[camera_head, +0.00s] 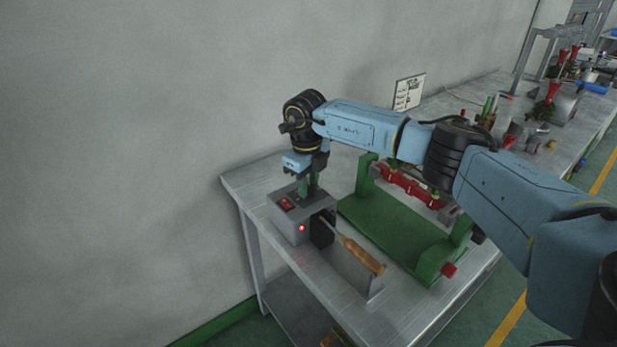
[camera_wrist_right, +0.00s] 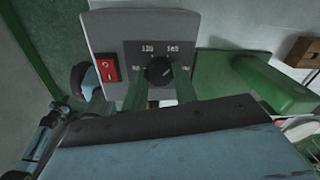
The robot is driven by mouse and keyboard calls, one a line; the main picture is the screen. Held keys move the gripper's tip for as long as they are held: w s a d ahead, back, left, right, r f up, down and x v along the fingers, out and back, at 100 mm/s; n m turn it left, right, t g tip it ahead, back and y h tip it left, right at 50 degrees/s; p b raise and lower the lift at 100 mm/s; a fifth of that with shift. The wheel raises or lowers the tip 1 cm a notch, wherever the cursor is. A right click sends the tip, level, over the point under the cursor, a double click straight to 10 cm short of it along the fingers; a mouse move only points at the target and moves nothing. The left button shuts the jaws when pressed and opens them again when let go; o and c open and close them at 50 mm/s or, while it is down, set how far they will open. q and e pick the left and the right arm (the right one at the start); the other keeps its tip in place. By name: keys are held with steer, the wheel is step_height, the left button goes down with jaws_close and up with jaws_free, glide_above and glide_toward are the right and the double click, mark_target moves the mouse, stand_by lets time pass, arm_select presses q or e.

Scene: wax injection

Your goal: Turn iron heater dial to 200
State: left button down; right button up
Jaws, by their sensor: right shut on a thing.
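The iron heater (camera_head: 288,213) is a grey box at the near left end of the metal table. It has a red switch (camera_head: 287,203) and a lit red lamp (camera_head: 301,228). My right gripper (camera_head: 309,194) points down onto its top panel. In the right wrist view, the round black dial (camera_wrist_right: 160,70) sits between the two green fingers of my right gripper (camera_wrist_right: 160,84), which is shut on it. Labels like 120 and 160 show above the dial on a dark plate; its exact setting is too small to read. My left gripper is out of view.
A wooden-handled iron (camera_head: 360,254) rests in the heater's front beside a metal plate. A green fixture (camera_head: 390,232) with red parts stands just right of the heater. A small sign (camera_head: 408,92) and several tools stand further back. The wall is close on the left.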

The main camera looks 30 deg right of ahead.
steer(key=shift+r+m+p, duration=0.2)
steer(key=shift+m+p, duration=0.2)
steer(key=shift+m, duration=0.6)
steer(key=m+p, duration=0.1)
steer(key=m, duration=0.2)
steer(key=shift+w+m+p, duration=0.1)
steer(key=shift+m+p, duration=0.2)
steer(key=shift+p, duration=0.1)
steer(key=shift+f+m+p, duration=0.1)
steer(key=shift+m+p, duration=0.85)
steer(key=shift+m, duration=1.05)
steer(key=o, duration=1)
steer(key=shift+g, duration=0.3)
steer(key=r, duration=1.3)
steer(key=shift+w+a+r, duration=0.15)
steer(key=shift+a, duration=0.1)
